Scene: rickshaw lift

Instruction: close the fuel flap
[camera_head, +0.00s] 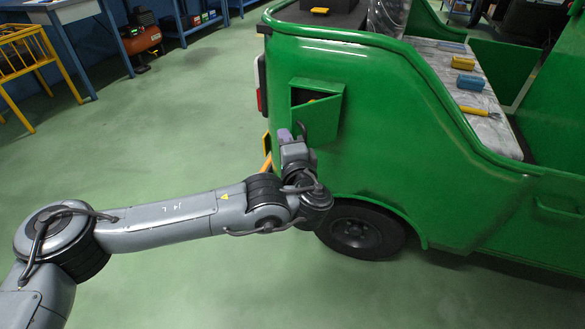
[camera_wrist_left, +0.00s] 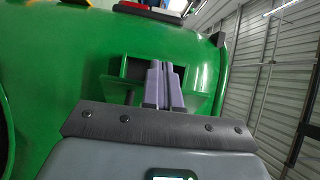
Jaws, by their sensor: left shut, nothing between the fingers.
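My right gripper is not in view.
Yellow-handled and blue items lie on the rickshaw's bench (camera_head: 470,95). A yellow rack (camera_head: 25,60), a blue table and a red compressor (camera_head: 140,38) stand at the far left. The green floor (camera_head: 180,135) between is clear.

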